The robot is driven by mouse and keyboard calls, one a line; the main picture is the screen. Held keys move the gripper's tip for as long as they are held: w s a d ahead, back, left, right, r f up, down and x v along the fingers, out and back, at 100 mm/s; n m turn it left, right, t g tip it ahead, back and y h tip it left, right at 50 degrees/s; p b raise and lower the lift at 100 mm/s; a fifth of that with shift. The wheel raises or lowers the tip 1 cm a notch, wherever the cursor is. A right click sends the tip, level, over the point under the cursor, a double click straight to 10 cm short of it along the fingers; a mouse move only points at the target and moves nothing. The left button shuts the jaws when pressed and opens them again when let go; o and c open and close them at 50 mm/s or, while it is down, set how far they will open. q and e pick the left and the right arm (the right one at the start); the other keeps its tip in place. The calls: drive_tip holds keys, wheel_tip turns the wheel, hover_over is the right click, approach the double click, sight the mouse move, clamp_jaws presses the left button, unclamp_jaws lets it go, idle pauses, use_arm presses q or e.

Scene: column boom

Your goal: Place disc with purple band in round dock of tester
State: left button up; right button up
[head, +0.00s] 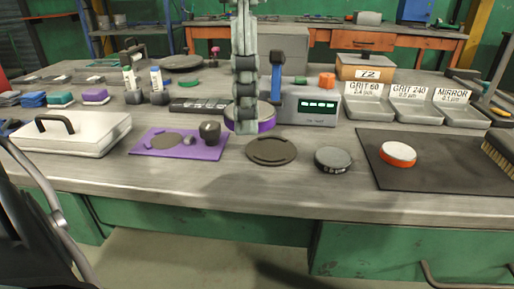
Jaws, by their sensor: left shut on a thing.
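My left gripper (246,127) comes down from the top of the view and is shut on the disc with the purple band (267,122), at its near side. The disc lies about level, just left of the tester (309,106). The tester is a grey box with a lit green display on its front. A blue-handled lever (277,70) stands at its left end. The gripper and disc hide what is beneath and behind them, so I cannot tell whether the disc touches the round dock. My right gripper is not in view.
A dark round plate (271,151) and a dark disc (333,160) lie in front. A purple mat (162,145) with small parts lies left. A disc with an orange band (398,154) sits on a black mat (440,177) at right. Labelled trays (372,112) stand behind it.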

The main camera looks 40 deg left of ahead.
use_arm(q)
drive_tip(key=shift+w+a+f, duration=0.1)
drive_tip(key=shift+w+f, duration=0.05)
drive_tip(key=shift+w, duration=0.05)
hover_over(268, 149)
wheel_tip(268, 149, down, 7)
drive_tip(key=shift+r, duration=0.15)
wheel_tip(268, 149, down, 4)
drive_tip(key=shift+f, duration=0.1)
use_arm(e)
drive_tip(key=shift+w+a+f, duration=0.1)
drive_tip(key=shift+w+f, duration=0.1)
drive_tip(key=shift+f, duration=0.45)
